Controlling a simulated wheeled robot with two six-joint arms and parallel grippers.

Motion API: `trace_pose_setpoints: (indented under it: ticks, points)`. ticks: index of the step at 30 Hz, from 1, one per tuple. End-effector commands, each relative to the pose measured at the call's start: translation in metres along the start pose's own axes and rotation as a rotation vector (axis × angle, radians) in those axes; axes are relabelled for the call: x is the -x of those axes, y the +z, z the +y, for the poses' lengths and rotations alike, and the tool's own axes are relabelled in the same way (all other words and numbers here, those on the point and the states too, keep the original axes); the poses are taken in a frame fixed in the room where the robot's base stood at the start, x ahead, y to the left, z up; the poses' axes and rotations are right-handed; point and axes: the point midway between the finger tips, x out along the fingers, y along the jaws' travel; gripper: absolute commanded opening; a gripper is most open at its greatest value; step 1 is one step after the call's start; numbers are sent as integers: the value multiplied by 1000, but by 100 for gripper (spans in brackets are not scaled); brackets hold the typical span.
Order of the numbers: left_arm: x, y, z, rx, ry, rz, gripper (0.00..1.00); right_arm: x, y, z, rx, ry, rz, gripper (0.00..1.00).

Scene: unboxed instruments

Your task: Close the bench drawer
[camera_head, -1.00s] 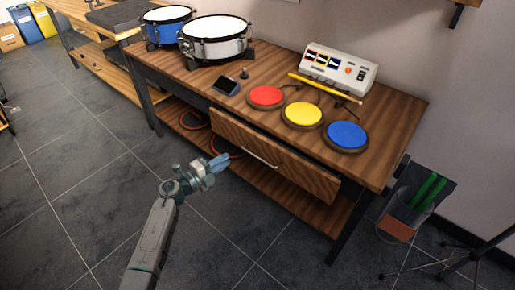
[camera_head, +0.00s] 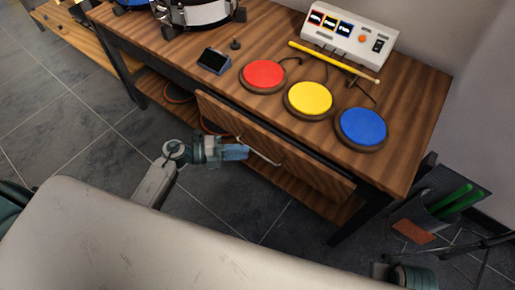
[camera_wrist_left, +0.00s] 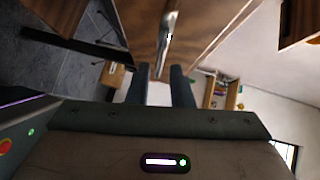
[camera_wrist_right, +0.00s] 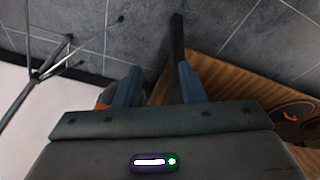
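The bench drawer (camera_head: 315,167) shows its wooden front below the front edge of the bench top (camera_head: 420,100) in the head view. It stands out from the bench by a small amount, with a dark gap above it. Its metal handle (camera_head: 263,152) also shows in the left wrist view (camera_wrist_left: 168,40), just beyond my fingertips. My left gripper (camera_head: 240,152) is in front of the drawer, close to the handle. Its two fingers stand apart in the left wrist view (camera_wrist_left: 157,75); I cannot tell if they touch the handle. My right gripper (camera_wrist_right: 158,75) is open and empty, near the bench's right end.
Red (camera_head: 264,74), yellow (camera_head: 308,98) and blue (camera_head: 361,127) pads lie on the bench top with a control box (camera_head: 349,35) behind. A bin with green sticks (camera_head: 455,200) and a thin-legged stand are at the right. Dark tiled floor (camera_head: 60,130) is open at left.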

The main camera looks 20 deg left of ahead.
Motion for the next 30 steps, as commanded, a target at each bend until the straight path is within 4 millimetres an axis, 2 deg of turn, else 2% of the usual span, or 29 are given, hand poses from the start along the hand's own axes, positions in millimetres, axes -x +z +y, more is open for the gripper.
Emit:
trace_pose_setpoints:
  ticks: [3,10,20,21,24,30]
  points:
    - [-24,0,-2,0,-5,0,20,-6,-1,1,0,1,-2,36]
    - [-49,0,-1,-1,-1,0,20,-13,-2,-1,-6,-4,-1,36]
    - [-54,0,0,-1,0,0,20,-16,0,-4,-12,-9,-8,36]
    - [-54,0,0,-1,0,0,18,-16,0,-4,-12,-9,-7,36]
    - [-54,0,0,-1,0,0,0,-15,-1,-3,-11,-8,-5,36]
    - [-54,0,0,-1,0,-1,0,-14,-2,-2,-8,-6,-1,36]
